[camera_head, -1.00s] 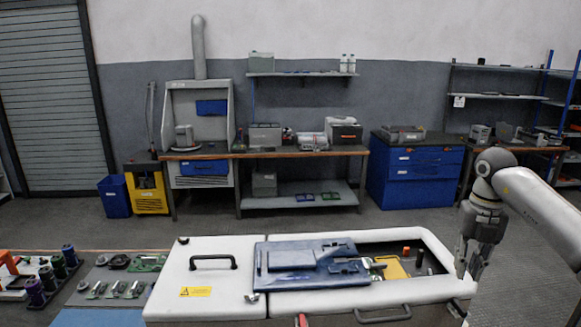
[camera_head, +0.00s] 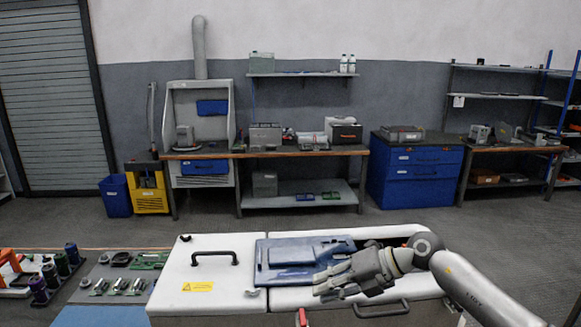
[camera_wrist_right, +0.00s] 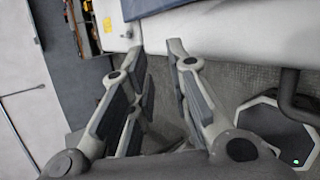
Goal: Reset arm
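My right gripper (camera_head: 326,284) reaches in from the right in the head view, over the front edge of the white cabinet (camera_head: 210,305) and in front of the blue panel (camera_head: 275,262). In the right wrist view, the right gripper (camera_wrist_right: 157,47) has its fingers apart with nothing between them, and grey floor shows through the gap. The white cabinet edge (camera_wrist_right: 230,35) and the blue panel's edge (camera_wrist_right: 145,8) lie beyond the fingertips. My right arm hides much of the cabinet's opening. My left gripper is in neither view.
A black handle (camera_head: 214,253) stands on the cabinet top, and another handle (camera_head: 381,309) is on its front. Spools (camera_head: 50,275) and small parts (camera_head: 118,286) lie at the left. A workbench (camera_head: 300,152) and blue drawers (camera_head: 416,176) stand at the back, across open floor.

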